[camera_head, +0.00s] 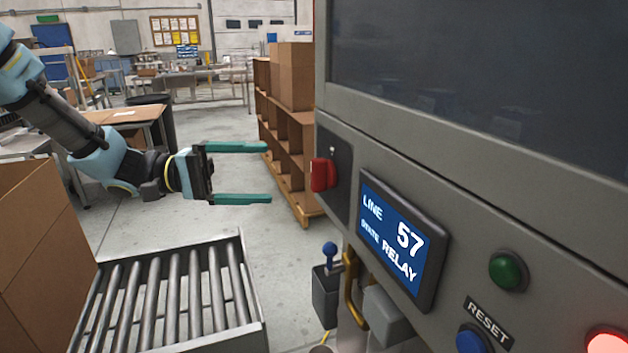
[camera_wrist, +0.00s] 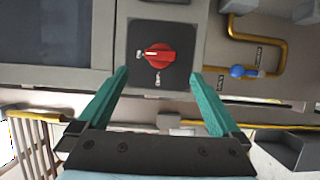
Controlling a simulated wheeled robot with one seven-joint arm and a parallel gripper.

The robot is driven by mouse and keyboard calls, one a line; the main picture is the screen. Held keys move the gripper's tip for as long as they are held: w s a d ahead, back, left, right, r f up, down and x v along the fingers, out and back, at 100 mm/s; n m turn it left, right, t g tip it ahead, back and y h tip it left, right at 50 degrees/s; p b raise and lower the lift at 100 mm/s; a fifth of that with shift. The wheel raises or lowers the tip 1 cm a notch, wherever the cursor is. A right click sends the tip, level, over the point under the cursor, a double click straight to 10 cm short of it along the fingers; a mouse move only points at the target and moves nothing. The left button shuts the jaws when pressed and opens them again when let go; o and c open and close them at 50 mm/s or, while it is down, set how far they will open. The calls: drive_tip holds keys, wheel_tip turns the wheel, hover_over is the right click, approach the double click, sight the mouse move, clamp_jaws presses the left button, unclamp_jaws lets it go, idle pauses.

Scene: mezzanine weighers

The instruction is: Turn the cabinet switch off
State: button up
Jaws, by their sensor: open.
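The cabinet (camera_head: 470,130) fills the right of the head view, with a dark window above a grey panel. Its switch is a red rotary knob (camera_head: 322,174) on a dark plate at the panel's left edge. In the wrist view the red knob (camera_wrist: 159,58) lies ahead, between and beyond the fingertips, with a pale mark on its left side. My gripper (camera_head: 270,173) is open and empty, its two green fingers pointing right at the knob. A gap separates the fingertips from the knob. The fingers also show in the wrist view (camera_wrist: 158,80).
A blue display (camera_head: 392,240) reads LINE 57, STATE RELAY. A green button (camera_head: 508,270), a blue button (camera_head: 473,340) and a lit red one (camera_head: 607,342) sit to its right. A roller conveyor (camera_head: 240,290) stands below my gripper; a blue-handled lever (camera_head: 330,252) is below the knob.

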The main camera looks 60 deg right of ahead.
sight(311, 176)
drive_tip(key=p+x, duration=0.2)
drive_tip(key=x, duration=0.7)
drive_tip(key=shift+s+p, duration=0.1)
drive_tip(key=shift+p, duration=0.2)
drive_tip(key=c, duration=1.3)
